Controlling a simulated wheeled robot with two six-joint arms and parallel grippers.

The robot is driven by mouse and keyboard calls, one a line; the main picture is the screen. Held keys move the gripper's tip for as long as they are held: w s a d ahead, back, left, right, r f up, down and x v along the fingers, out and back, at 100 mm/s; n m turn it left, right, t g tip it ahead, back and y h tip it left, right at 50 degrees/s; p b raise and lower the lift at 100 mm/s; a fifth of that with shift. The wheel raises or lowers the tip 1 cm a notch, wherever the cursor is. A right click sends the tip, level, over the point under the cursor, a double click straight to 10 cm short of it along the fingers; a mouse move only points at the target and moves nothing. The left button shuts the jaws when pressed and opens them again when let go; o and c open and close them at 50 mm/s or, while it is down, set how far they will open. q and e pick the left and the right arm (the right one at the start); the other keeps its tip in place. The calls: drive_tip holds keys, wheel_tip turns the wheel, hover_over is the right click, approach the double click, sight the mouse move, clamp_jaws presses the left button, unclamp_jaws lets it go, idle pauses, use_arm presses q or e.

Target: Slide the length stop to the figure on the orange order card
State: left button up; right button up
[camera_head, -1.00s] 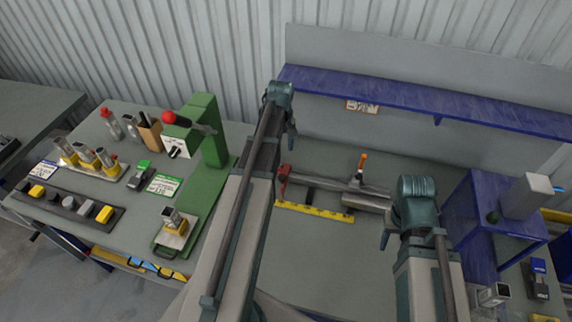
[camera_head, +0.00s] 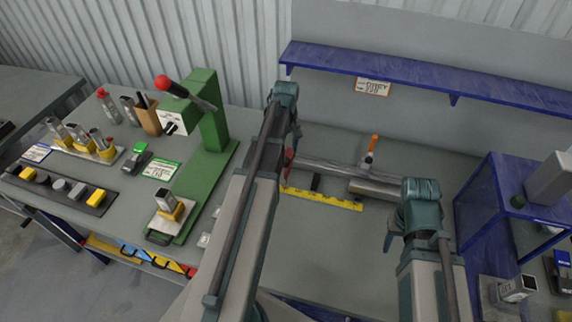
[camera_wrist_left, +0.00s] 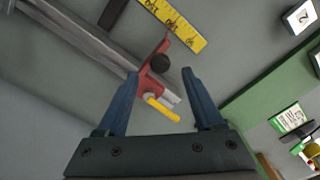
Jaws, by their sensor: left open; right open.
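The red length stop (camera_head: 289,158) sits at the left end of a grey rail (camera_head: 335,172) and is partly hidden by my left arm in the head view. A yellow scale (camera_head: 325,199) runs along the rail. The orange-edged order card (camera_head: 373,87) hangs on the shelf edge; its figure is too small to read. My right gripper (camera_head: 390,238) is open and empty.
A green press (camera_head: 210,125) with a red knob stands left of my left arm. A blue shelf (camera_head: 420,75) runs behind the rail, and a blue stand (camera_head: 485,200) is at the right. An orange-handled tool (camera_head: 372,148) stands by the rail. Table before the scale is clear.

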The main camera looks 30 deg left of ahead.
sight(287, 160)
use_arm(q)
wheel_tip(287, 160, down, 4)
drive_tip(key=b, duration=0.3)
drive_tip(key=shift+f, duration=0.25)
drive_tip(key=shift+r, duration=0.1)
clamp_jaws()
drive_tip(key=shift+d, duration=0.1)
idle(1.0)
